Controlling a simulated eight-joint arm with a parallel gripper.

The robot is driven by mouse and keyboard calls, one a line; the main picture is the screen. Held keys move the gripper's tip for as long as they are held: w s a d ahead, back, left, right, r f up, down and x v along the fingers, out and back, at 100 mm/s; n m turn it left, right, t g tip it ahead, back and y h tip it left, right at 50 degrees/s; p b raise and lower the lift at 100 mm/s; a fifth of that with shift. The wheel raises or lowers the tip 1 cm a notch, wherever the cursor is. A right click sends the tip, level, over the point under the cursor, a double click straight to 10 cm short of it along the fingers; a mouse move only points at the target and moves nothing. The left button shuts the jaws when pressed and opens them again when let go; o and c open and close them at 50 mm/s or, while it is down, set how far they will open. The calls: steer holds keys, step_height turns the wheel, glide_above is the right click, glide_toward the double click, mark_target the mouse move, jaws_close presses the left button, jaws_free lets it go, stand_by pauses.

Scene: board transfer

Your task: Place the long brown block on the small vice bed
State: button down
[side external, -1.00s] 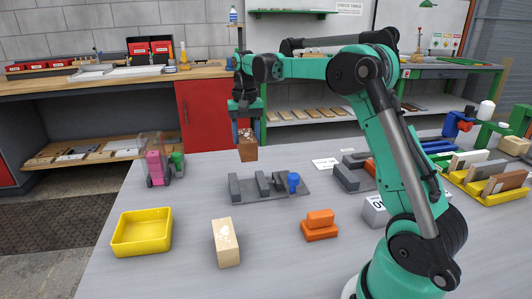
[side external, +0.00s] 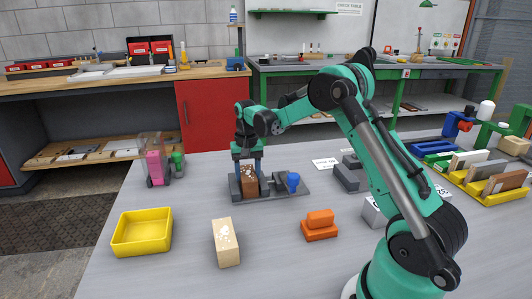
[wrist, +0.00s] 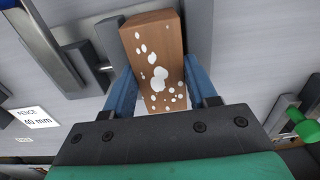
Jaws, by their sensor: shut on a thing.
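The long brown block (side external: 249,182), speckled with white spots, is held upright between the blue fingers of my gripper (side external: 248,166). In the wrist view the brown block (wrist: 155,60) fills the gap between the fingers. My gripper is shut on it. The small vice bed (side external: 300,193), a grey base with upright jaws and a blue knob (side external: 293,181), is under my gripper. The block is low among the jaws at the left of the bed. I cannot tell whether its bottom touches the bed.
A yellow tray (side external: 142,249), a pale block (side external: 226,242) and stacked orange blocks (side external: 320,222) stand in front. A second grey fixture (side external: 346,178) is to the right. A pink item (side external: 155,167) is at the left. Loaded racks (side external: 487,186) stand far right.

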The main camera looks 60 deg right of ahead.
mark_target(247, 173)
steer(key=shift+c, duration=1.3)
jaws_free()
steer(key=shift+r, duration=0.1)
step_height(247, 173, up, 12)
steer(key=s+a+r+n+t, duration=0.3)
steer(key=s+a+n, duration=0.15)
steer(key=a, duration=0.55)
steer(key=s+a+f+n+t, duration=0.4)
steer(key=s+a+f, duration=0.1)
steer(key=s+a, duration=0.2)
steer(key=shift+s+a, duration=0.3)
steer(key=shift+s, duration=0.2)
steer(key=shift+f+n, duration=0.1)
steer(key=shift+n, duration=0.15)
